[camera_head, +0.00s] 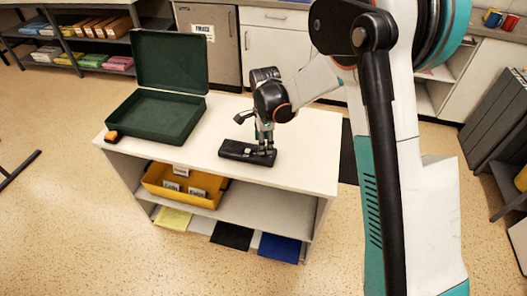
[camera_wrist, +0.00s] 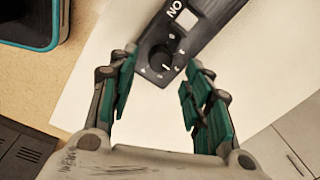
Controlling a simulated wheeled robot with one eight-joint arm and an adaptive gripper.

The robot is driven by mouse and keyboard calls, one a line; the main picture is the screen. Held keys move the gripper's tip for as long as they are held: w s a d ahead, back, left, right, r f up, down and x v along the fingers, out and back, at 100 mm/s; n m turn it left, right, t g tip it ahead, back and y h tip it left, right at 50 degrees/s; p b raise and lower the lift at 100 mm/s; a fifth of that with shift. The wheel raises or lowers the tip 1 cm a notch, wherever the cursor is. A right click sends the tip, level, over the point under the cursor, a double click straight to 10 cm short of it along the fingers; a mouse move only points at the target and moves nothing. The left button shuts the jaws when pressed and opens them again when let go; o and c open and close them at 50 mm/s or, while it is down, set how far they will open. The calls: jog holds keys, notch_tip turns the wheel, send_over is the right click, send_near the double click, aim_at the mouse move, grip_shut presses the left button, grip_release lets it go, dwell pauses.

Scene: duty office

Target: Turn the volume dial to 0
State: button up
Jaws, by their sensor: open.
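A black box-shaped device (camera_head: 234,150) lies on the white top of the shelf unit in the head view. In the wrist view the device (camera_wrist: 220,12) carries a round dark volume dial (camera_wrist: 160,60) with a light pointer mark and small markings around it. A white patch with upside-down "ON" lettering is beside the dial. My gripper (camera_head: 264,146) points down over the device's right end. In the wrist view its green-padded fingers (camera_wrist: 160,68) are apart, one on each side of the dial. I cannot tell whether they touch it or which number the pointer shows.
An open dark green case (camera_head: 165,113) stands left of the device, with a small orange-and-black item (camera_head: 111,136) at the table corner. A yellow bin (camera_head: 180,190) sits on the shelf below. The white top (camera_head: 308,140) right of the device is clear.

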jog(key=shift+w+f+b, duration=0.15)
jog(key=shift+f+b, duration=0.35)
jog(key=shift+f, duration=1.4)
jog(key=shift+c, duration=0.5)
grip_shut()
